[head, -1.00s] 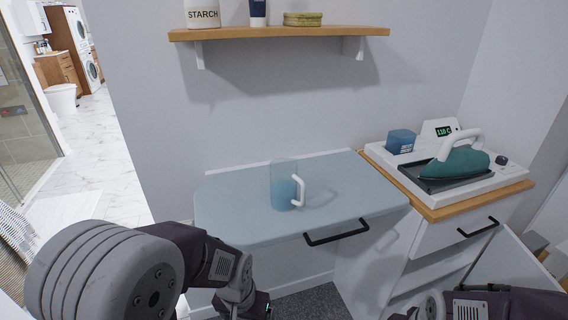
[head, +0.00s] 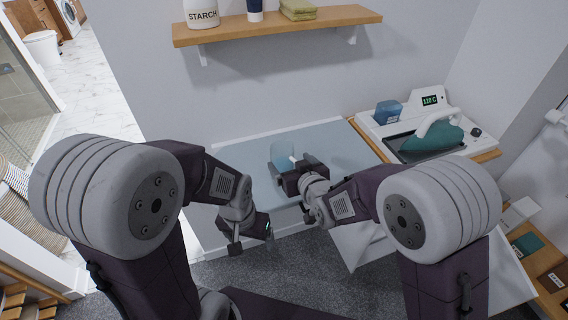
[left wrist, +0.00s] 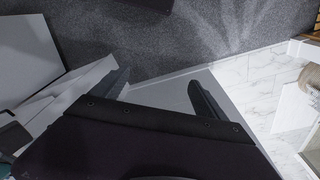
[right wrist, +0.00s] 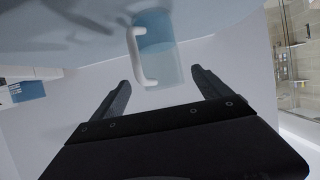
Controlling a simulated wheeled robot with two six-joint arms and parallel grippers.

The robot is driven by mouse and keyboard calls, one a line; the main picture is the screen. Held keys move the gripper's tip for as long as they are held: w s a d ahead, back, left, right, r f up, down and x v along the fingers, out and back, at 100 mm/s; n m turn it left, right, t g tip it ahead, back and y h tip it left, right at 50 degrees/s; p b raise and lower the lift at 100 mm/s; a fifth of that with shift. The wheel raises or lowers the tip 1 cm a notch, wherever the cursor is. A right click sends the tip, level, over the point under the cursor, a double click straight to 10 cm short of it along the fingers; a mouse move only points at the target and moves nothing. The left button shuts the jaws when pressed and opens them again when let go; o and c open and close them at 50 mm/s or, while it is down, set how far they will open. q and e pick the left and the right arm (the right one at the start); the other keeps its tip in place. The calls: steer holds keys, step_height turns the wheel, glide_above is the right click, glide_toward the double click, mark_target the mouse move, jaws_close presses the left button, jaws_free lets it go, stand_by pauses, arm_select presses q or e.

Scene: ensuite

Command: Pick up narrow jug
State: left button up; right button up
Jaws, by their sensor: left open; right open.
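The narrow jug (head: 283,157) is clear and bluish with a white handle. It stands on the light blue fold-down board, partly hidden in the head view by my right gripper (head: 301,172). In the right wrist view the jug (right wrist: 158,52) and its handle lie just beyond the tips of my open right gripper (right wrist: 160,84), roughly between the two fingers, with no visible grip on it. My left gripper (head: 250,240) hangs low in front of the board, away from the jug. In the left wrist view my left gripper (left wrist: 158,88) is open and empty.
The board (head: 235,160) is otherwise clear. A steam iron (head: 432,136) on its station stands on the cabinet to the right. A shelf (head: 230,32) with a starch container (head: 202,14) hangs above. Grey carpet (head: 300,262) lies below.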

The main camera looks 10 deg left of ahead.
mark_target(286, 160)
steer(key=shift+w+a+f, duration=0.3)
steer(key=shift+w+a, duration=0.1)
steer(key=shift+w, duration=0.1)
steer(key=shift+w+a+f, duration=0.1)
steer(key=shift+w+a, duration=0.15)
steer(key=p+x, duration=0.1)
steer(key=x, duration=0.2)
steer(key=shift+w+a+f, duration=0.4)
steer(key=shift+w, duration=0.05)
steer(key=shift+s, duration=0.1)
steer(key=c, duration=1.8)
